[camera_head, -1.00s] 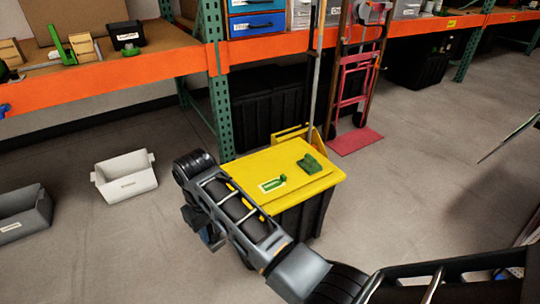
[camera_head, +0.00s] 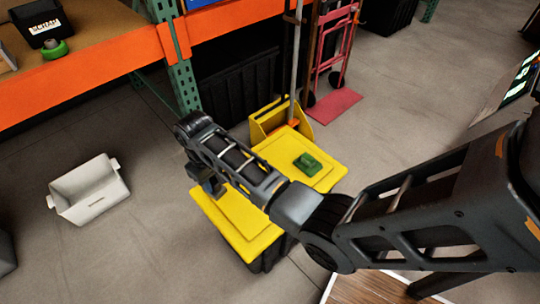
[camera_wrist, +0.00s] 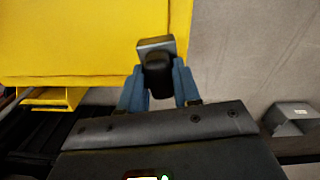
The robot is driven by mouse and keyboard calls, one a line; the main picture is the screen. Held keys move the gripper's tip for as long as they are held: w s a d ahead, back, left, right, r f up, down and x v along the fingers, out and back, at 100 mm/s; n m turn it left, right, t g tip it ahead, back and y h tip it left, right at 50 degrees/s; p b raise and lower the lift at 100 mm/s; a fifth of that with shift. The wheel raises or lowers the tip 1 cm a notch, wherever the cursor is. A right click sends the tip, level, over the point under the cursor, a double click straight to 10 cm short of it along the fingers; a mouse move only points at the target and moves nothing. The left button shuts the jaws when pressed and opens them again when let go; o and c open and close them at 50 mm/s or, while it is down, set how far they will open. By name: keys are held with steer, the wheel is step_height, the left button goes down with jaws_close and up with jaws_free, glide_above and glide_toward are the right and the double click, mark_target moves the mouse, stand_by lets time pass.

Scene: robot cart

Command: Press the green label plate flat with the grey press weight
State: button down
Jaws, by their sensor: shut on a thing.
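The grey press weight (camera_wrist: 155,44) is a block with a dark knob. In the wrist view my gripper (camera_wrist: 159,82) has its blue fingers shut on the knob, with the block beyond the fingertips. The weight appears over the edge of the yellow cart top (camera_wrist: 75,40); whether it touches cannot be told. In the head view my gripper (camera_head: 212,187) is near the cart's left edge, partly hidden by my arm.
A green object (camera_head: 307,163) lies on the cart top's right part. A yellow holder (camera_head: 268,122) and upright pole stand at its back. A pale bin (camera_head: 90,190) is on the floor to the left. Orange shelving (camera_head: 80,70) and a red hand truck (camera_head: 335,62) stand behind.

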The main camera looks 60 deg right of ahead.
steer(key=s+d+r+m+p, duration=0.2)
steer(key=s+d+p, duration=0.8)
steer(key=s+p, duration=0.2)
steer(key=shift+s+r, duration=0.35)
steer(key=shift+s, duration=0.6)
steer(key=shift+r, duration=0.1)
steer(key=shift+f+b, duration=2.05)
steer(key=shift+f, duration=1.25)
steer(key=shift+f+b, duration=0.8)
steer(key=shift+f, duration=0.35)
step_height(320, 180, up, 8)
steer(key=p, duration=0.8)
